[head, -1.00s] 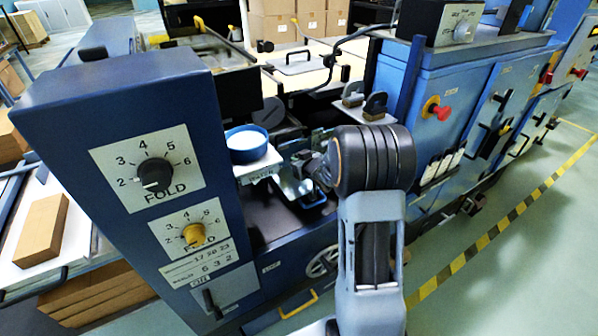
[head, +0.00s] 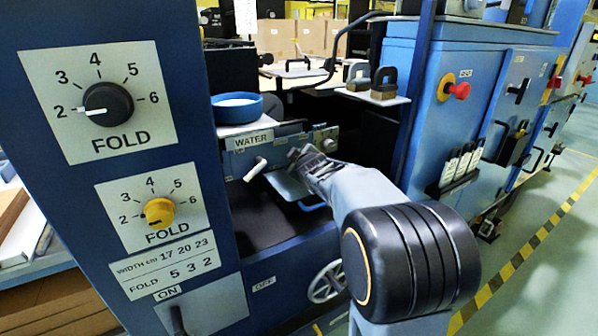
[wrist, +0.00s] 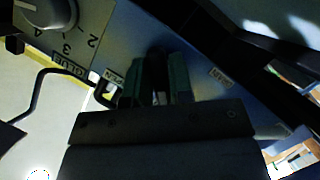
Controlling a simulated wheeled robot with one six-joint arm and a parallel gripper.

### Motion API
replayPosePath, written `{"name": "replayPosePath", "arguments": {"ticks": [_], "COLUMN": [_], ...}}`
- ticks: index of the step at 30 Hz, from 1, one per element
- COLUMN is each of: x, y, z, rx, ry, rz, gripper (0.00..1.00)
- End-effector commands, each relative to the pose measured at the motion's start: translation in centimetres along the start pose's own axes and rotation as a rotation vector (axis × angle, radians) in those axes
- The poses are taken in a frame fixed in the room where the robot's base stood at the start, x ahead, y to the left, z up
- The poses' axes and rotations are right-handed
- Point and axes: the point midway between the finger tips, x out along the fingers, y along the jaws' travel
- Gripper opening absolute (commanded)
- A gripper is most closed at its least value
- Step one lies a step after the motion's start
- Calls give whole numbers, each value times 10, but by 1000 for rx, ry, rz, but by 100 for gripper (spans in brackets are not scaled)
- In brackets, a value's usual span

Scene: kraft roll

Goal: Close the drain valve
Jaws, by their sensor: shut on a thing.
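My gripper (wrist: 155,88) shows in the wrist view, with two greenish fingers closed on a dark upright handle (wrist: 157,72) between them. I take it as the drain valve's handle; the small label (wrist: 113,82) beside it is too blurred to read surely. The panel behind is blue-grey and in shadow. In the head view my wrist (head: 312,165) reaches in beside the WATER label, and my fingertips and the handle are hidden there.
A GLUE dial (wrist: 48,12) and a bent black bar (wrist: 40,95) are close by in the wrist view. A white lever (head: 255,169) hangs below the WATER label (head: 249,141). A blue round dish (head: 237,107) stands above it. The FOLD panel (head: 125,150) fills the left.

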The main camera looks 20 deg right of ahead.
Motion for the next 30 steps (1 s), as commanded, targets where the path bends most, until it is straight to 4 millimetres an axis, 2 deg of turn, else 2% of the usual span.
{"name": "replayPosePath", "arguments": {"ticks": [18,19,25,30], "x": [0,0,0,0], "y": [0,0,0,0], "z": [0,0,0,0], "rx": [-31,-31,-30,-30], "ry": [-2,-2,-1,-1], "rz": [12,12,12,12], "gripper": [0,23,42,42]}}
